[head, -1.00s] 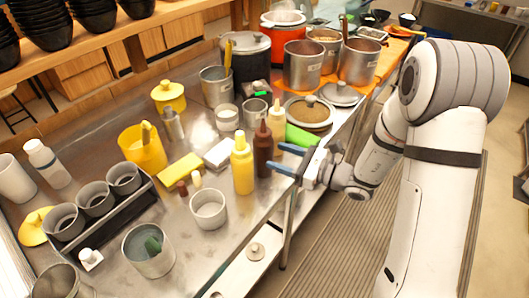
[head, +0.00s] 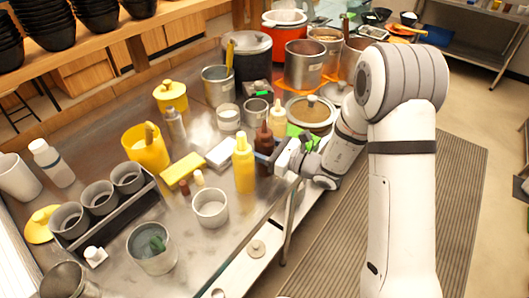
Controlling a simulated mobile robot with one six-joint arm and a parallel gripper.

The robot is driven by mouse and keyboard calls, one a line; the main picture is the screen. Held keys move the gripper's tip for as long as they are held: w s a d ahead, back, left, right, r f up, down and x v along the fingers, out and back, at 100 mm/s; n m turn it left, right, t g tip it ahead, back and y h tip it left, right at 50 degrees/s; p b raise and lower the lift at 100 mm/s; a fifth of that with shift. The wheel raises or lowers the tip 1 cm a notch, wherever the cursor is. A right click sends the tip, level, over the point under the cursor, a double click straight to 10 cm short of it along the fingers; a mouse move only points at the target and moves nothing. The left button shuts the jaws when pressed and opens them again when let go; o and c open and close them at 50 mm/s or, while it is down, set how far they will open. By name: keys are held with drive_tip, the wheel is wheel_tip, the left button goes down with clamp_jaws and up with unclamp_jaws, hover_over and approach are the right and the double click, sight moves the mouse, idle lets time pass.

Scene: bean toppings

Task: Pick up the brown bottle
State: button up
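The brown bottle (head: 264,141) stands upright on the metal counter in the head view, with a dark pointed tip. It is just behind and right of a yellow bottle (head: 243,165) and in front of a cream bottle (head: 278,118).
A lidded pot (head: 311,112) is behind my gripper. A green item (head: 298,131) is close behind the gripper. The counter's front edge runs below my arm.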

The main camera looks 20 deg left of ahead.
sight(259, 129)
drive_tip(key=c, duration=0.3)
drive_tip(key=shift+r, duration=0.15)
drive_tip(key=shift+r, duration=4.9)
drive_tip(key=shift+o, duration=0.3)
